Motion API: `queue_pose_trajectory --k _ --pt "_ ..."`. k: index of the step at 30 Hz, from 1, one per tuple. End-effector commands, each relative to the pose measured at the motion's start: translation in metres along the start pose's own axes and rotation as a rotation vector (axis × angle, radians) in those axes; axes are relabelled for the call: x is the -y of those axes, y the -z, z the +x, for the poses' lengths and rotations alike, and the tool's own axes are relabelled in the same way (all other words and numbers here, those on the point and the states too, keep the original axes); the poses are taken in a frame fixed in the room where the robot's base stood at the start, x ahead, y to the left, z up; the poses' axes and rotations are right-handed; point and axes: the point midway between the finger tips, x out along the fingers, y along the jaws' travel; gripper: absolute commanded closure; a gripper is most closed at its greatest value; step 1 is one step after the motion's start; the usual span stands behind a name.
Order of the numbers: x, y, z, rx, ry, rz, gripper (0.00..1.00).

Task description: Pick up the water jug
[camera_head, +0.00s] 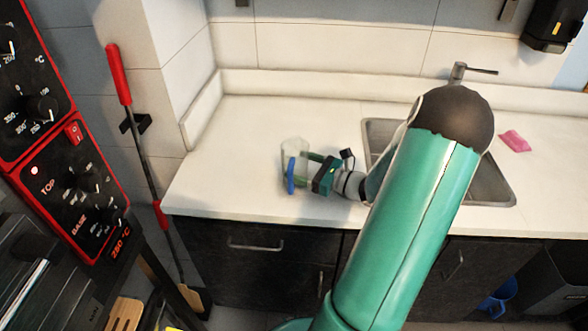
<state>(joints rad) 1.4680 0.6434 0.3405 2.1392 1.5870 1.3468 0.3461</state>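The water jug (294,148) is a clear container with a blue handle (291,176). It is on the white counter, left of the sink. My gripper (308,170) is right at the jug, reaching in from the right. Its green fingers are spread apart, one farther back and one nearer the front, close to the handle. The fingertips overlap the jug in this view, so I cannot tell whether they touch it.
A sink (488,185) with a tap (458,73) lies to the right, partly behind my arm. A pink cloth (515,141) lies beyond it. A red-handled tool (119,76) and an oven panel (70,180) are at left. The counter left of the jug is clear.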

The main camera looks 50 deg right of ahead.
Motion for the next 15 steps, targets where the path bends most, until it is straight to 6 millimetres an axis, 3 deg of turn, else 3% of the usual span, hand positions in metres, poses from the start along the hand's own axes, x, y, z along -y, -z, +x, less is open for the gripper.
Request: queue_pose_trajectory --k 6,13,15 --pt "-0.001 0.001 0.033 0.001 -0.003 0.000 0.23" --pt "-0.001 0.001 0.036 0.000 -0.002 0.000 0.23" --pt "-0.001 0.001 0.036 0.000 -0.002 0.000 0.35"
